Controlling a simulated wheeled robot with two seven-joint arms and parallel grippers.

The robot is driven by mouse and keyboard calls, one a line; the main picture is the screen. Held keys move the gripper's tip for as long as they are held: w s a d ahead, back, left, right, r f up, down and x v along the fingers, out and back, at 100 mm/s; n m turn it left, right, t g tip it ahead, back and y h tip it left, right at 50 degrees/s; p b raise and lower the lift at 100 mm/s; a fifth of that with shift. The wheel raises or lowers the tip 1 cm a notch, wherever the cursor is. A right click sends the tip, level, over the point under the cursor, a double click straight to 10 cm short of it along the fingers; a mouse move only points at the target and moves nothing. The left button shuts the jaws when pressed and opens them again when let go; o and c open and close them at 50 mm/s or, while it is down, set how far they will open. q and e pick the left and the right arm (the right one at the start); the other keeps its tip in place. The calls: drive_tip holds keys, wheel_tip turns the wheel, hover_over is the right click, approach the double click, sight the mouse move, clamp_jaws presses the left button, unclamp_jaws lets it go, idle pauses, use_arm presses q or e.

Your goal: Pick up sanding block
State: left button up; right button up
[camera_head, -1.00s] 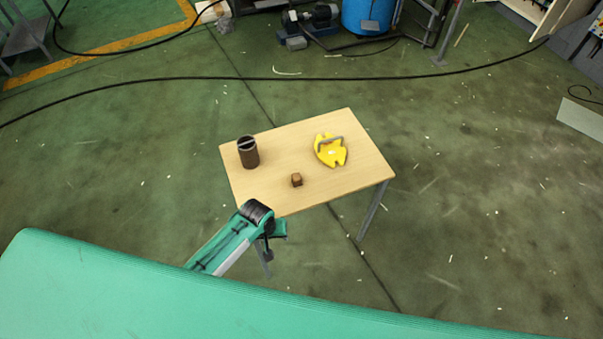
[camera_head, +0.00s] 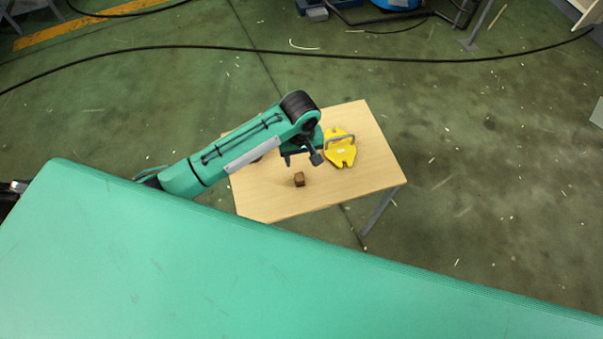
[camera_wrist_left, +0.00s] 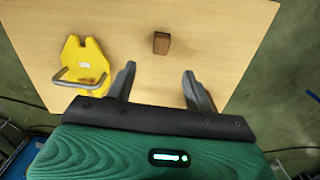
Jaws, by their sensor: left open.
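The sanding block appears to be the small brown block (camera_head: 299,180) on the wooden table, near its front middle. It also shows in the left wrist view (camera_wrist_left: 161,43), ahead of the fingertips and roughly in line with the space between them. My left gripper (camera_head: 302,158) is over the table, on the far side of the block in the head view. Its two fingers are apart and empty in the left wrist view (camera_wrist_left: 157,72). The gripper does not touch the block. My right gripper is not in view.
The wooden table (camera_head: 275,208) also carries a yellow piece with a metal handle (camera_head: 341,150), close beside my left gripper. My left arm hides the table's far left part, with only a bit of a dark object showing. The table around the block is clear.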

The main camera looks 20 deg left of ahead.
use_arm(q)
hover_over(300, 178)
drive_tip(key=f, duration=0.5)
drive_tip(key=shift+w, duration=0.25)
drive_tip(key=shift+f, duration=0.95)
drive_tip(key=f, duration=0.3)
drive_tip(key=shift+s+f+p, duration=0.2)
drive_tip(key=shift+f+p, duration=0.1)
drive_tip(key=shift+f, duration=0.5)
drive_tip(key=c, duration=1)
drive_tip(key=shift+c, duration=0.4)
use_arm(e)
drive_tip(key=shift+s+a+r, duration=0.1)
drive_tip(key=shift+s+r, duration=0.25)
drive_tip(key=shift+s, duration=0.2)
use_arm(q)
wheel_tip(300, 178, up, 20)
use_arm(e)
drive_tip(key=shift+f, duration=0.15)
